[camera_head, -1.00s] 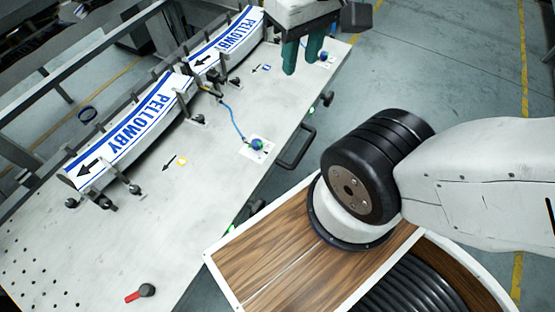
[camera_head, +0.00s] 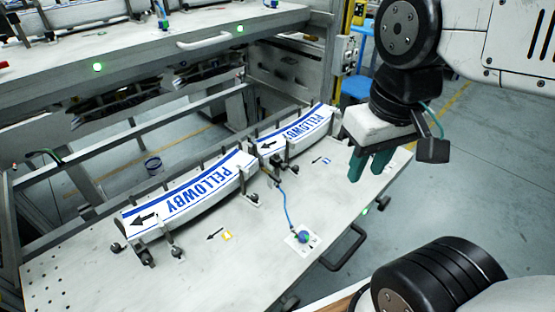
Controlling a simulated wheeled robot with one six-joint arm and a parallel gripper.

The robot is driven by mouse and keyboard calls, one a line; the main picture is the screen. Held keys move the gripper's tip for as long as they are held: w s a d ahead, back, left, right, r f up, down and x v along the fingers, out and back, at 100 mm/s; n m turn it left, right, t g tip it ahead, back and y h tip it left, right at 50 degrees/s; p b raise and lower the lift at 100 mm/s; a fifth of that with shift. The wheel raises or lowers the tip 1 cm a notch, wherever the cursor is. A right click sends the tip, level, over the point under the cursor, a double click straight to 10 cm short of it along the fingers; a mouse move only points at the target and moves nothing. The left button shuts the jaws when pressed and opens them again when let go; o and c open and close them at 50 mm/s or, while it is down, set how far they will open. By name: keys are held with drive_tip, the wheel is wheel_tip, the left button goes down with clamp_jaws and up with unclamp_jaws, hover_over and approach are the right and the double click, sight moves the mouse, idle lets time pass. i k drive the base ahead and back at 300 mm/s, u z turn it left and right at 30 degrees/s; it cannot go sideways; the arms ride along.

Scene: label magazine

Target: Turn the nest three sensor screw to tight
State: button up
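My gripper (camera_head: 370,165) has two teal fingers pointing down over the right end of the lower bench. They stand slightly apart with nothing seen between them. A blue knob (camera_head: 303,237) sits on a small white plate at the bench's front edge, left of and nearer than my gripper, with a blue cable running back from it. I cannot tell which nest it belongs to or how tight it is. Two curved white PELLOWBY label magazines (camera_head: 190,190) and (camera_head: 295,133) lie end to end. Beside them are a yellow mark (camera_head: 226,236) and a blue mark (camera_head: 326,161), too small to read.
The lower bench (camera_head: 200,275) has bare room at its front left. A black handle (camera_head: 345,250) juts from its front edge. An upper shelf (camera_head: 140,50) with more fixtures stands behind. A blue stool (camera_head: 355,88) is at the back right.

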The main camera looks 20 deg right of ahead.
sight(283, 168)
drive_tip(key=k, duration=1.25)
drive_tip(key=u, duration=0.8)
drive_tip(key=i, duration=1.1)
drive_tip(key=z, duration=0.3)
